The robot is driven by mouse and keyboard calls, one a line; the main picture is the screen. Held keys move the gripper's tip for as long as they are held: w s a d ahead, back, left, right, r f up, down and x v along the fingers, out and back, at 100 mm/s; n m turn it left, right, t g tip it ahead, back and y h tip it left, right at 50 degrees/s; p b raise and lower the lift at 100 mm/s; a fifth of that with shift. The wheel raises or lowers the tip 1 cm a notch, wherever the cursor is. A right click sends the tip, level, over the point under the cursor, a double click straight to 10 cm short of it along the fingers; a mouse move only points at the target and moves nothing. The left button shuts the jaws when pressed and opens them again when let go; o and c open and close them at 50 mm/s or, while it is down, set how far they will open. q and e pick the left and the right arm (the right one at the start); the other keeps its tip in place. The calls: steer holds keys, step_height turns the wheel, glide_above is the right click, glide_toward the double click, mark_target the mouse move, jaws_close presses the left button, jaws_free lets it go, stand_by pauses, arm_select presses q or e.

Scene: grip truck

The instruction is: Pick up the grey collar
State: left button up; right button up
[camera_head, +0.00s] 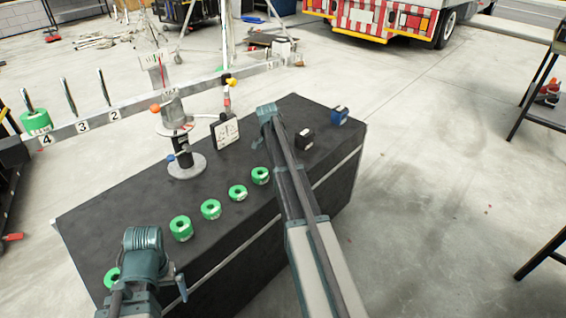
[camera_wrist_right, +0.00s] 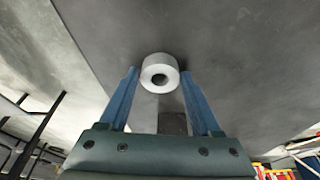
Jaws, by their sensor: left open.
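The grey collar (camera_wrist_right: 160,76) is a short pale ring with a dark hole, on the dark top of the bench. In the right wrist view it lies just ahead of and between the fingertips of my right gripper (camera_wrist_right: 160,72). In the head view I cannot make out the collar; my right arm covers that part of the bench. My left gripper (camera_head: 158,272) is open over the near left end of the bench, beside a green collar (camera_head: 112,278).
Several green collars, one of them (camera_head: 181,228), lie in a row on the black bench (camera_head: 95,222). A scale-like stand (camera_head: 187,166) with a numbered beam rises behind them.

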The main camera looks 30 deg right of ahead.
jaws_close()
steer(key=shift+r, duration=0.1)
stand_by(0.3)
steer(key=shift+r+p, duration=0.9)
steer(key=shift+p, duration=0.1)
steer(key=shift+r+p, duration=0.9)
steer(key=s+a+r+p, duration=0.1)
steer(key=s+a, duration=0.8)
steer(key=s, duration=0.5)
step_height(320, 180, up, 8)
steer(key=p, duration=0.7)
steer(key=shift+w+d+f+p, duration=0.15)
steer(key=shift+w+d+p, duration=0.05)
steer(key=shift+p, duration=0.15)
